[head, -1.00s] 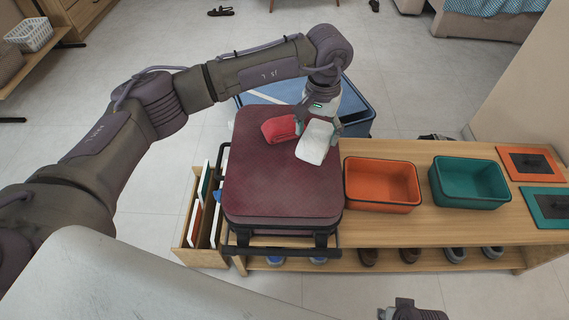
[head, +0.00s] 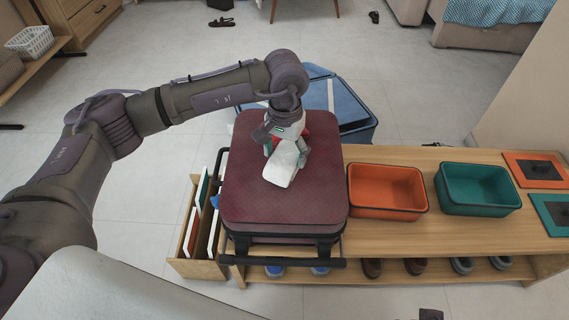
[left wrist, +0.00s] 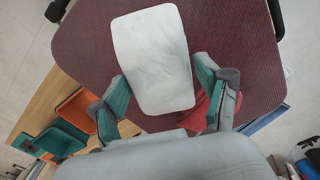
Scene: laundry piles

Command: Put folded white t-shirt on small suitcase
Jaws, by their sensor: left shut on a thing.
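The folded white t-shirt (head: 283,166) is a small pale bundle over the far middle of the dark red small suitcase (head: 270,205). My left gripper (head: 287,148) comes down from above and is shut on the t-shirt. In the left wrist view the t-shirt (left wrist: 153,60) sits between the two green-padded fingers (left wrist: 165,98), with the suitcase (left wrist: 235,45) below it. I cannot tell whether the shirt touches the lid. A red folded cloth (left wrist: 208,108) lies on the suitcase, mostly hidden behind my gripper. My right gripper is not clearly visible; only a dark bit of it shows at the bottom edge.
The suitcase rests on a wooden bench (head: 440,225) with an orange bin (head: 387,210) and a teal bin (head: 478,210) to its right. A blue container (head: 350,105) stands behind. Shoes sit on the shelf below. The near part of the suitcase lid is clear.

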